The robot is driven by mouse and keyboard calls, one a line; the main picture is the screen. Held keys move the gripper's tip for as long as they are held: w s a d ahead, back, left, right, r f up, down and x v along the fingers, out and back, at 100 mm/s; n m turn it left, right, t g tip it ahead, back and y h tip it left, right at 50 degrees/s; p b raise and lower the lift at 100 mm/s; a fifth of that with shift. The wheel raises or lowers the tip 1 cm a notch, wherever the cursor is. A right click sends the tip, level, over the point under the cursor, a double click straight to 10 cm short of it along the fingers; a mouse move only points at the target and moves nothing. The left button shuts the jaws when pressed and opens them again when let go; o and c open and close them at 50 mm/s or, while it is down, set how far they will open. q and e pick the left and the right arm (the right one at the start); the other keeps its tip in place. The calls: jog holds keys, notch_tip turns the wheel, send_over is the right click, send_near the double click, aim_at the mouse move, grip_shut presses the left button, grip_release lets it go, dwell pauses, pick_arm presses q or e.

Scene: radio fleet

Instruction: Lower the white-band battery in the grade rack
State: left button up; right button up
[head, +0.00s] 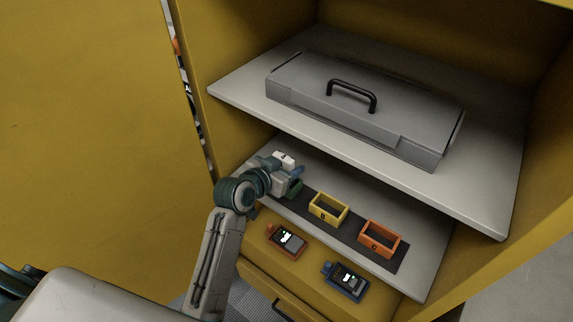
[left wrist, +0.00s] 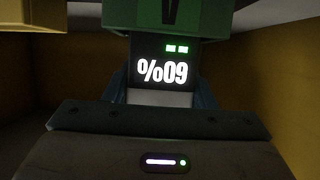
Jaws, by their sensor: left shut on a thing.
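My left gripper (head: 293,178) is shut on the white-band battery at the left end of the grade rack. The rack (head: 312,203) is a dark strip with a green, a yellow (head: 328,208) and an orange holder (head: 380,239). The green holder (head: 295,188) is partly hidden by my gripper. Its wall (left wrist: 172,14) covers the battery's far end; how deep it sits I cannot tell. My right gripper is not in view.
An orange radio (head: 287,238) and a blue radio (head: 346,280) lie in front of the rack. A grey case (head: 365,105) with a black handle stands on the upper shelf (head: 235,90), which overhangs the rack. Yellow cabinet walls enclose the shelves.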

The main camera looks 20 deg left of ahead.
pick_arm(q)
jog(key=shift+f, duration=0.25)
jog(key=shift+f+b, duration=0.4)
jog(key=shift+f, duration=0.2)
jog(key=o, duration=1.1)
